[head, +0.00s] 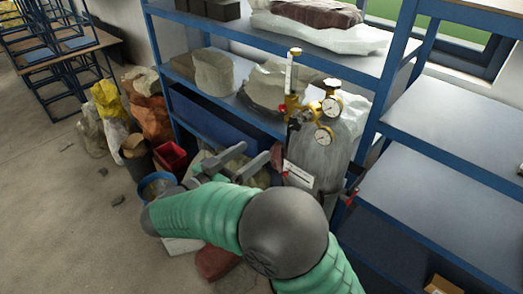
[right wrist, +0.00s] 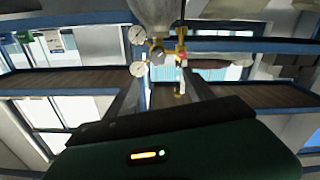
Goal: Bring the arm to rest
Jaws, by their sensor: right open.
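My right arm (head: 200,218), green with a grey joint, comes in from the bottom right of the head view and bends back toward the shelf. My right gripper (head: 260,154) is open, its two grey fingers apart and pointing right toward a grey gas cylinder (head: 322,158). In the right wrist view the open gripper (right wrist: 165,88) has the brass valve (right wrist: 158,55) and gauges beyond its fingers. I see nothing held between them. I cannot tell whether a fingertip touches the cylinder. My left gripper is not in view.
A blue-framed shelf (head: 255,37) with wrapped bundles stands behind the cylinder. Sacks (head: 108,100), a red bin (head: 171,157) and other containers crowd the floor by the shelf. The floor (head: 60,200) at left is mostly clear.

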